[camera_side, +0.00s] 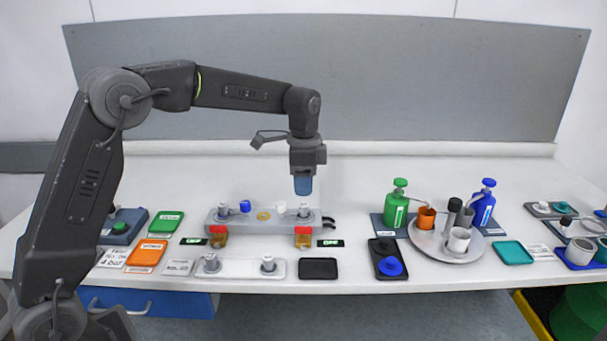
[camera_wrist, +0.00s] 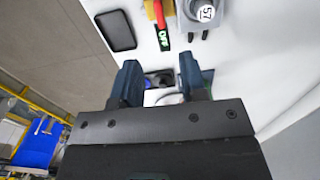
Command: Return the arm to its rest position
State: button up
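My gripper (camera_side: 303,185) hangs from my raised arm in the side view, fingers pointing down. It is well above the table, over the right end of the grey drum station (camera_side: 262,227), and touches nothing. In the wrist view my gripper (camera_wrist: 158,63) shows two dark blue fingers spread apart, with nothing held between them.
A round tray (camera_side: 425,239) with cups stands right, beside a green bottle (camera_side: 397,205) and a blue bottle (camera_side: 484,205). Green (camera_side: 166,222) and orange (camera_side: 147,252) trays lie left. A black pad (camera_side: 318,268) lies in front. The air around my gripper is clear.

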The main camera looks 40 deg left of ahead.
jog(key=shift+r, duration=0.95)
